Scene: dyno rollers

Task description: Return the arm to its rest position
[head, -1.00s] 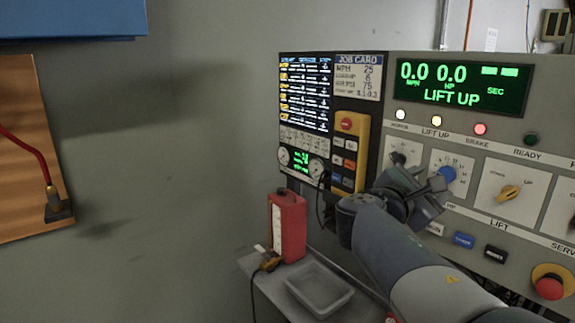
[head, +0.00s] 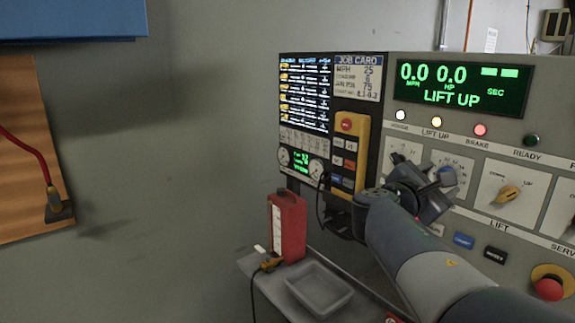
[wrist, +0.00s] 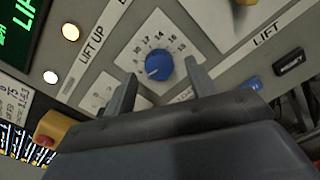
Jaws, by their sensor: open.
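My gripper (head: 436,190) is in front of the control panel, with my arm reaching up from the lower right. In the wrist view my gripper (wrist: 158,88) has its two fingers apart, with nothing between them. A blue knob (wrist: 159,65) on a numbered white dial plate shows just beyond the fingertips. In the head view the blue knob (head: 447,176) is partly hidden by my gripper. I cannot tell whether a finger touches it.
The panel display (head: 459,85) reads 0.0 MPH, 0.0 HP and LIFT UP. A yellow lift knob (head: 509,193) and a red mushroom button (head: 549,284) are to the right. A yellow pendant (head: 349,150), red bottle (head: 287,226) and grey tray (head: 320,287) are to the left.

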